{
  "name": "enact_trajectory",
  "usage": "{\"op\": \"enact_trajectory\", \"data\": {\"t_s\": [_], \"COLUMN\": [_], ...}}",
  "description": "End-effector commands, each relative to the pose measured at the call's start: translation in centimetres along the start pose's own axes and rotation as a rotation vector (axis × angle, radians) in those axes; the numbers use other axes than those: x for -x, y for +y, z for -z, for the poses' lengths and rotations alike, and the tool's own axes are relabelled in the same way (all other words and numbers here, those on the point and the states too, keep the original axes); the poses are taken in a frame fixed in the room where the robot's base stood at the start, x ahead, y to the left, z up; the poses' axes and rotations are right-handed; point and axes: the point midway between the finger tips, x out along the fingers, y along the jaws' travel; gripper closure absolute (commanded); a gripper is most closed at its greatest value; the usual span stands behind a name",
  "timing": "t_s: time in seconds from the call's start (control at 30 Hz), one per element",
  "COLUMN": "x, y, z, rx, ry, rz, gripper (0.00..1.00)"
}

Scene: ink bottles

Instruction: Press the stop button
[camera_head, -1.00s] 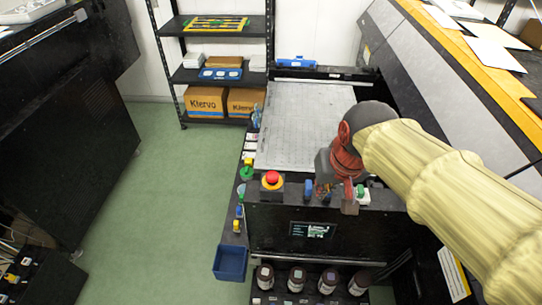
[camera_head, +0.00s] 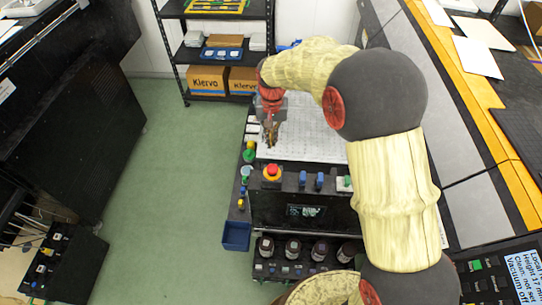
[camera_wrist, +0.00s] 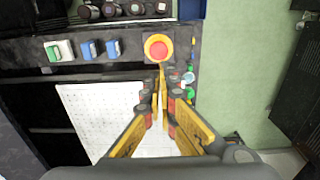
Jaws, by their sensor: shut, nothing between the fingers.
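The stop button (camera_head: 272,171) is a red mushroom cap on a yellow ring, on the top of the black machine's front panel, at its left end. It also shows in the wrist view (camera_wrist: 158,50), at the top centre. My gripper (camera_head: 271,145) is above the white perforated bed, just behind the button in the head view. In the wrist view its yellow fingers (camera_wrist: 160,72) are closed together, with the tips just below the yellow ring. I cannot tell from these views how high the tips are above the button. Nothing is between the fingers.
Blue switches (camera_head: 310,180) and a green button (camera_head: 346,183) sit to the right along the panel. Several ink bottles (camera_head: 292,249) stand below the front. A blue bin (camera_head: 236,236) hangs at the left. Green floor (camera_head: 170,200) is clear on the left.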

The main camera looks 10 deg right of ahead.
Motion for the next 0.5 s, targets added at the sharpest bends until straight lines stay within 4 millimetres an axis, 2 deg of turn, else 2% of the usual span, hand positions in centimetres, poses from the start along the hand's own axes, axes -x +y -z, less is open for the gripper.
{"op": "enact_trajectory", "data": {"t_s": [0.5], "x": [-0.71], "y": [-0.28], "z": [0.18], "rx": [-0.004], "ry": [-0.009], "rz": [-0.004], "gripper": [1.00]}}
